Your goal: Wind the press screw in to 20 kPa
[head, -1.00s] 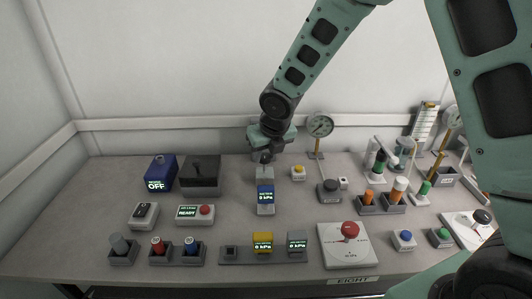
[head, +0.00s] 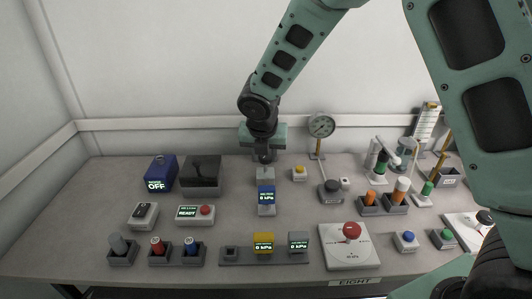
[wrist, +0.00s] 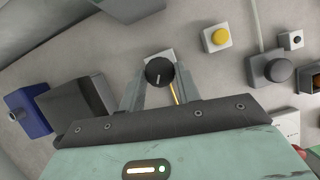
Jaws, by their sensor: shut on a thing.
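The press (head: 265,178) stands mid-table, a grey block with a blue meter (head: 266,195) at its front. The meter reads 0 kPa. The press screw's dark round knob (wrist: 159,71) has a pale line on its top and shows in the wrist view. My gripper (head: 264,158) points down at the back of the press. In the wrist view its two fingers lie on either side of the knob, and my gripper (wrist: 160,82) is shut on it. In the head view the knob is mostly hidden by the gripper.
A yellow button box (head: 299,173) and a dial gauge on a stand (head: 320,126) are to the right. A blue box reading OFF (head: 160,173) and a black box (head: 201,175) are to the left. Yellow (head: 263,242) and grey (head: 298,242) meters stand in front.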

